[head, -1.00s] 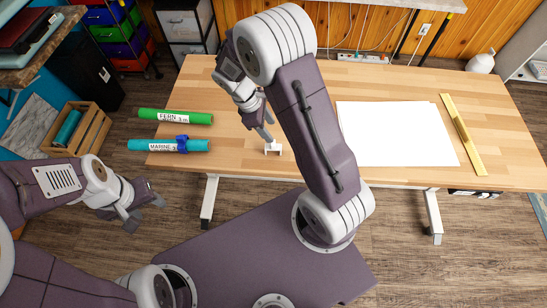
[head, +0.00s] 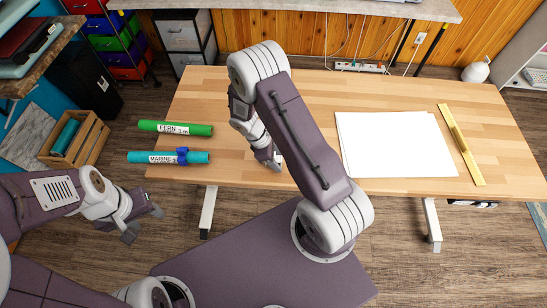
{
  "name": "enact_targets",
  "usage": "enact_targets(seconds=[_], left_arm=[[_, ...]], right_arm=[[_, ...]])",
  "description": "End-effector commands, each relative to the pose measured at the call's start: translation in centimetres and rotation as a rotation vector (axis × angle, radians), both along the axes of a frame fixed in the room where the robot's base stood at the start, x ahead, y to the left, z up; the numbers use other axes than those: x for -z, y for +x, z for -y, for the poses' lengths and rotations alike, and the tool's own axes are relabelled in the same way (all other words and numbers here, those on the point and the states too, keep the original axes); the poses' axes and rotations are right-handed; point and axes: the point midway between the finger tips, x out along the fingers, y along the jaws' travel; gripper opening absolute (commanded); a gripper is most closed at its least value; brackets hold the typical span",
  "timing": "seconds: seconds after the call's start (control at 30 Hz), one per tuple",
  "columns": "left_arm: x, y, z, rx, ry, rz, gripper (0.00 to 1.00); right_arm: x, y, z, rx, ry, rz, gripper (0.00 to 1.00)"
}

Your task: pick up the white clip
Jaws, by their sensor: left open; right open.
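The white clip (head: 275,164) lies on the wooden table (head: 215,92) near its front edge. It is mostly hidden by my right gripper (head: 271,162), so only a small white part shows. My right gripper is open and down at the clip, with its fingers pointing at the tabletop. I cannot tell whether the clip lies between the fingers. My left gripper (head: 143,221) is open and empty, in front of the table on the left, above the floor.
A green roll (head: 175,128) labelled FERN and a teal roll (head: 140,157) labelled MARINE, with a blue clip (head: 182,156) around it, overhang the table's left edge. White sheets (head: 395,145) and a yellow ruler (head: 461,144) lie on the right. A wooden crate (head: 92,142) stands at left.

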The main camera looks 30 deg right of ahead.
Motion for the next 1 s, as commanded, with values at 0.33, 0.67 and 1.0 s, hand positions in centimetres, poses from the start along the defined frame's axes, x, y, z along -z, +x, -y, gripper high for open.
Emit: enact_targets(seconds=[0.33,0.67,1.0], left_arm=[[0.0,0.0,0.0,0.000,0.000,0.000,0.50],[0.0,0.0,0.0,0.000,0.000,0.000,0.50],[0.4,0.0,0.0,0.000,0.000,0.000,0.50]], right_arm=[[0.1,0.0,0.0,0.000,0.000,0.001,0.12],[0.0,0.0,0.0,0.001,0.000,0.002,0.00],[-4.1,0.2,0.0,0.002,0.000,0.007,0.00]])
